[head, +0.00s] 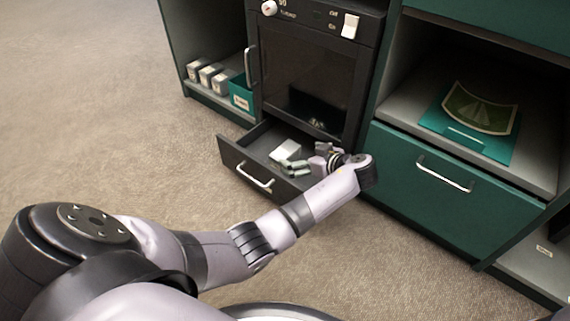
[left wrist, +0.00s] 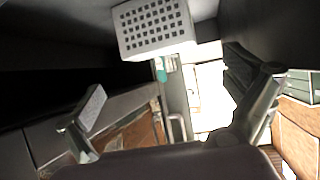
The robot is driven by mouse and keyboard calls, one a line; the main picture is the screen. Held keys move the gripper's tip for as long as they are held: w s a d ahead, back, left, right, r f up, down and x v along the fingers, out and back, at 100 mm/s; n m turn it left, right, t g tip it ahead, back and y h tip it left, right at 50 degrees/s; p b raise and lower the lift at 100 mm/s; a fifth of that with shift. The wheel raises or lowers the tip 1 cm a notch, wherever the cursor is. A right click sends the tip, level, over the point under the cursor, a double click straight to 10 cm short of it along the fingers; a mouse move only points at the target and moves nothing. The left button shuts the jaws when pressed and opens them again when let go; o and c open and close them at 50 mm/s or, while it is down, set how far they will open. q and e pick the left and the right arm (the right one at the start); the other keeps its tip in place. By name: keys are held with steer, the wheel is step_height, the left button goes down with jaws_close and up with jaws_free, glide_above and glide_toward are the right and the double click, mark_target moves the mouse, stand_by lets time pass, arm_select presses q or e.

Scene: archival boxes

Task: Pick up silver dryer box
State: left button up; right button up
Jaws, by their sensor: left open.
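A small pale silver-white box (head: 286,150) sits in the open drawer under the dark oven-like unit. In the left wrist view a pale box with a grid of square holes (left wrist: 153,27) shows at the top, beyond the fingertips; it looks like the same box. My left gripper (head: 295,167) is low over the drawer, just in front and to the right of the box. Its fingers are spread apart in the left wrist view (left wrist: 165,82), with nothing between them. The wrist hides part of the drawer's right side. My right gripper is not in view.
The dark drawer (head: 240,160) is pulled out, with a silver handle. The dark oven-like unit (head: 305,75) stands above it. A green drawer (head: 435,200) is shut at the right. Several small boxes (head: 207,77) and a teal box (head: 240,93) stand on the left shelf. Carpet at left is clear.

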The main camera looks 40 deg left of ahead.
mark_target(286, 150)
arm_select(q)
steer(key=b+x, duration=0.3)
steer(key=x, duration=0.2)
steer(key=shift+a+f, duration=0.2)
steer(key=shift+f, duration=0.05)
steer(key=shift+w+a+f+b, duration=0.1)
steer(key=shift+w+a+b, duration=0.1)
steer(key=shift+a+b, duration=0.25)
steer(key=c, duration=1.3)
